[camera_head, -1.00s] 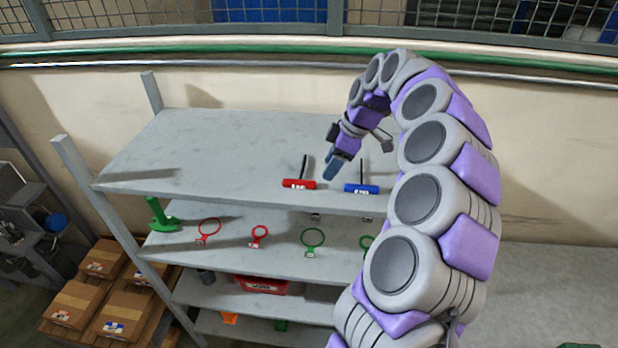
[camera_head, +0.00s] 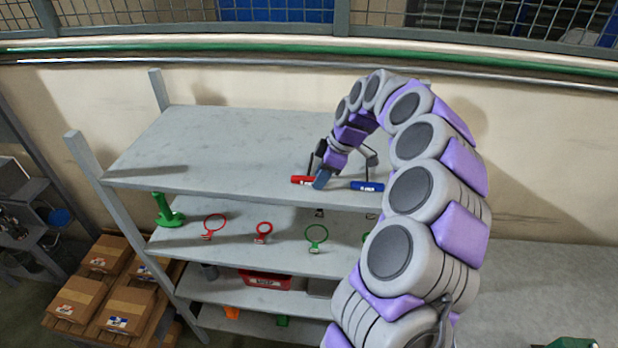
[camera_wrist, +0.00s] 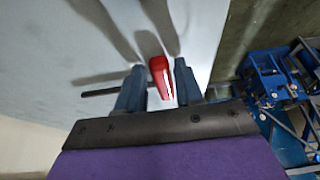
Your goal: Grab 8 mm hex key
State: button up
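A red-handled T-shaped hex key (camera_head: 302,179) lies near the front edge of the top shelf, its black shaft pointing back. A blue-handled one (camera_head: 367,186) lies to its right. Their size labels are too small to read. My gripper (camera_head: 322,179) is at the right end of the red handle and hides part of it. In the wrist view, the red handle (camera_wrist: 161,78) shows between the two blue-grey fingers of my gripper (camera_wrist: 159,82). The fingers are apart, and I see no clear grip on the handle. The red key's dark shaft (camera_wrist: 103,84) shows to the left.
The top shelf (camera_head: 215,150) is otherwise clear. The shelf below holds a green tool (camera_head: 166,212), red rings (camera_head: 216,225) and green rings (camera_head: 316,236). A red box (camera_head: 266,281) is lower down. Cardboard boxes (camera_head: 105,300) stand at the left.

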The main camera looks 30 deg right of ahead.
jog(key=shift+a, duration=0.3)
jog(key=shift+c, duration=1.4)
grip_shut()
jog(key=shift+w, duration=0.15)
